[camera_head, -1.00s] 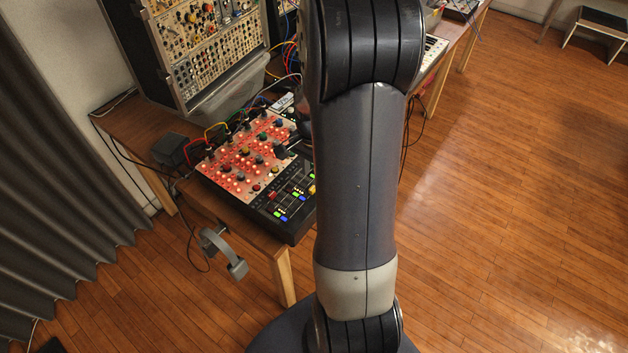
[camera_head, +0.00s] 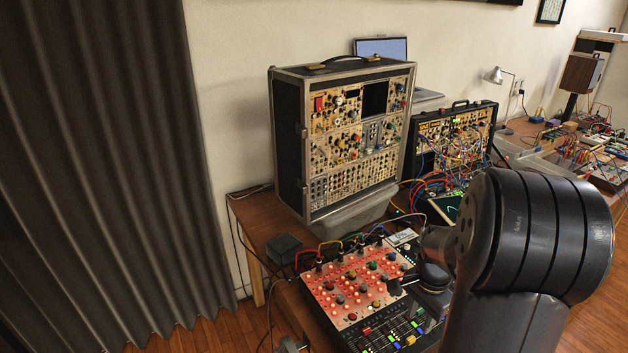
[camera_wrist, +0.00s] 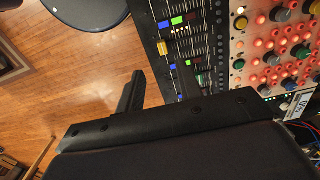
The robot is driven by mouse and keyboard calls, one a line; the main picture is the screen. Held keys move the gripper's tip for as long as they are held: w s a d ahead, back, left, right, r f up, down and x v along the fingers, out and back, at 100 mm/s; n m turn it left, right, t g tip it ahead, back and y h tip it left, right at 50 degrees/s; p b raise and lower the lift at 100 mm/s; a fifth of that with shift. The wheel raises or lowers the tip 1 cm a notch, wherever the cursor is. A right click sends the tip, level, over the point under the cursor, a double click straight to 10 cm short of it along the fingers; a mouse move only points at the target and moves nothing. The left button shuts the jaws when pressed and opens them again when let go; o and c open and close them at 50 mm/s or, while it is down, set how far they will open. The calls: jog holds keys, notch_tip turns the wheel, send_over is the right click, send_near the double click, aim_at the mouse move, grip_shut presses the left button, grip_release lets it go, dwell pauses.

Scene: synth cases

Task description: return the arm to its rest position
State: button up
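My gripper (camera_wrist: 158,90) shows in the wrist view as a black bar with two dark fingers. A gap lies between the fingers, with wood floor and the mixer's edge seen through it, so it is open and empty. It is above the front edge of the red-lit mixer (camera_wrist: 207,62), but I cannot tell how far. In the head view my arm fills the lower right, bent at a large black joint. The gripper itself is not clearly visible there; dark wrist parts show beside the mixer (camera_head: 352,292).
A tall modular synth case (camera_head: 290,150) and a smaller case (camera_head: 425,150) with patch cables stand behind the mixer. A small dark box (camera_head: 284,249) sits at the table's left. A grey curtain (camera_head: 110,150) hangs left. Open wood floor (camera_wrist: 85,85) shows left in the wrist view.

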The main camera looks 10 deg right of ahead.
aim_at(413, 340)
notch_tip(413, 340, down, 8)
jog(key=shift+f, duration=0.1)
jog(key=shift+w+a+p, duration=0.25)
jog(key=shift+w+p, duration=0.05)
jog(key=shift+w, duration=0.35)
jog(key=shift+a, duration=0.1)
